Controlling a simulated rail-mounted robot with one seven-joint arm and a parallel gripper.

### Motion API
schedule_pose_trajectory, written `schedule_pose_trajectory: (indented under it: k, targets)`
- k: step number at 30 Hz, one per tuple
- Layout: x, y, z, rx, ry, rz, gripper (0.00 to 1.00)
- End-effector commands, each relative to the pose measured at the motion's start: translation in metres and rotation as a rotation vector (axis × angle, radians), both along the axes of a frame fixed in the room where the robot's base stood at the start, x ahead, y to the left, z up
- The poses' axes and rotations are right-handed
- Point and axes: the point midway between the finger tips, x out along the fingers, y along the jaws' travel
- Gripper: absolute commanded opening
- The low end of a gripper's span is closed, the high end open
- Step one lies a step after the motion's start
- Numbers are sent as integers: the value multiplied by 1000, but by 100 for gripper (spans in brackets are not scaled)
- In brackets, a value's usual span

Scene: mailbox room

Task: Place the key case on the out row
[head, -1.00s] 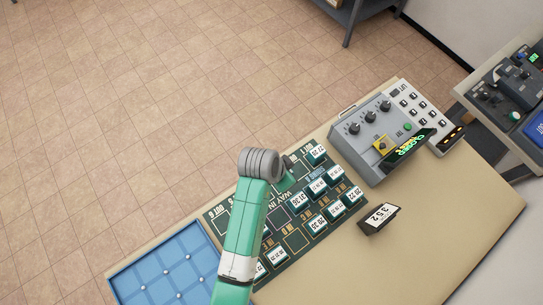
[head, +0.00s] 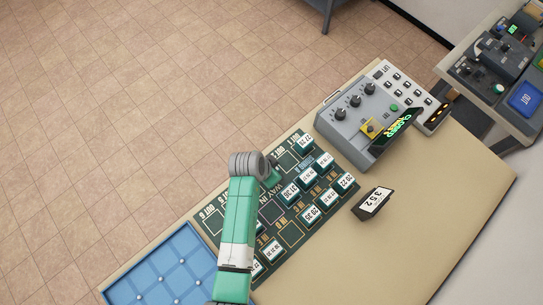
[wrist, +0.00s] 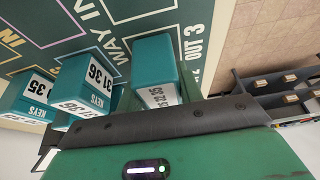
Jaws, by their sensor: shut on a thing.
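In the wrist view a teal key case (wrist: 153,62) with a white number label is held between the fingers of my gripper (wrist: 160,98). Its label is partly covered by my gripper's dark edge, so I cannot read it fully. The case is over the dark green board (wrist: 75,30), near the printed words WAY IN and OUT 3. I cannot tell whether it touches the board. In the head view my gripper (head: 272,178) is mostly hidden behind my grey wrist, above the board's OUT side (head: 207,222). The held case is hidden there.
Several labelled key cases stand on the board, including one marked 31 36 (wrist: 85,82) beside the held case. A grey control box (head: 362,122) stands behind the board. A small 352 sign (head: 372,202) is on the right. A blue tray (head: 165,270) is at the lower left.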

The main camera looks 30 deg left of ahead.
Motion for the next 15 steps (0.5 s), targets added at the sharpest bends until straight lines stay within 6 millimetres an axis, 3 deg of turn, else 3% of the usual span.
schedule_pose_trajectory:
  k: [8, 9, 12, 15]
  targets:
    - [0, 0, -3, 0, -1, 0, 12]
    - [0, 0, -3, 0, -1, 0, 38]
    - [0, 0, -2, 0, -1, 0, 58]
    - [0, 0, -2, 0, -1, 0, 58]
